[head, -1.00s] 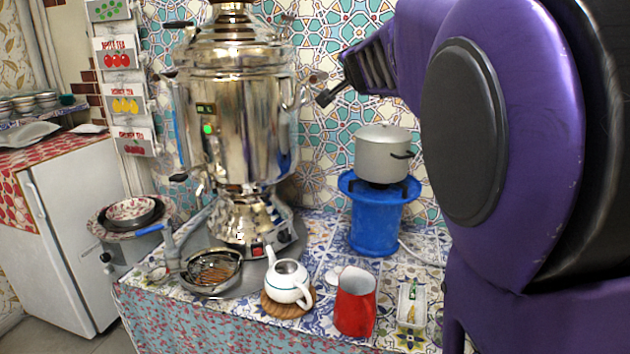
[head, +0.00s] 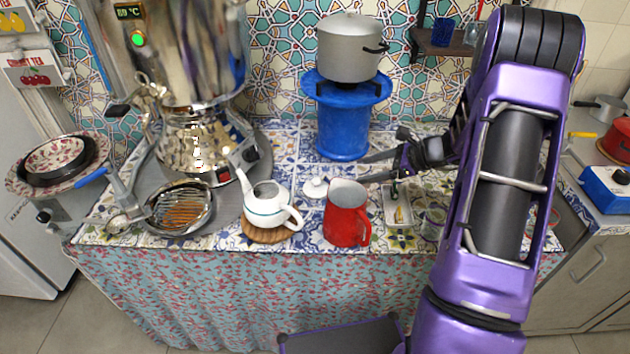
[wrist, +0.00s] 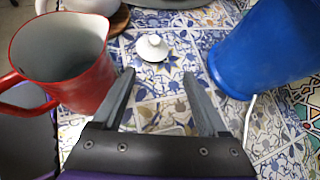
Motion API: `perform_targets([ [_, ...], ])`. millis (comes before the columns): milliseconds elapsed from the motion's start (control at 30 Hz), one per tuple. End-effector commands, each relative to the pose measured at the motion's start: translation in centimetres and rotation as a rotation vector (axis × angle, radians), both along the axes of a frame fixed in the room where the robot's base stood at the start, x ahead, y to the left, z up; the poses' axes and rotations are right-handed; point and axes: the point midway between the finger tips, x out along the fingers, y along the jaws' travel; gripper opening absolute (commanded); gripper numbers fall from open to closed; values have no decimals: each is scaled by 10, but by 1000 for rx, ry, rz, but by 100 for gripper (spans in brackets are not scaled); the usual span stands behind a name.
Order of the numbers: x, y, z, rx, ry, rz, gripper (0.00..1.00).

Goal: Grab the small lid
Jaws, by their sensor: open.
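The small lid (head: 315,187) is white with a knob on top. It lies on the patterned tile counter between the white teapot (head: 267,206) and the red pitcher (head: 346,212), a little behind them. The lid also shows in the wrist view (wrist: 152,47), straight ahead of the fingertips and apart from them. My gripper (head: 362,168) is open and empty, low over the counter to the right of the lid. In the wrist view its two fingers (wrist: 158,83) are spread, with bare tiles between them.
The red pitcher (wrist: 68,55) stands close by the left finger in the wrist view. The blue stand (wrist: 265,50) is close on the right and carries a grey pot (head: 350,48). The samovar (head: 195,140) stands left. A white tray (head: 398,205) lies right of the pitcher.

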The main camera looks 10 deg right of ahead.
Motion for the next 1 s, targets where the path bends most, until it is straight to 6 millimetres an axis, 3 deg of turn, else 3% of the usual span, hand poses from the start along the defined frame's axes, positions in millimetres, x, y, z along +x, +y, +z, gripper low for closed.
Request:
perform_targets([
  [100,-14,-3,-4,122,33,-35,76],
  [267,-18,0,-7,187,48,-48,76],
  [700,23,63,-48,189,49,-45,76],
  [1000,37,82,-60,187,47,-50,76],
])
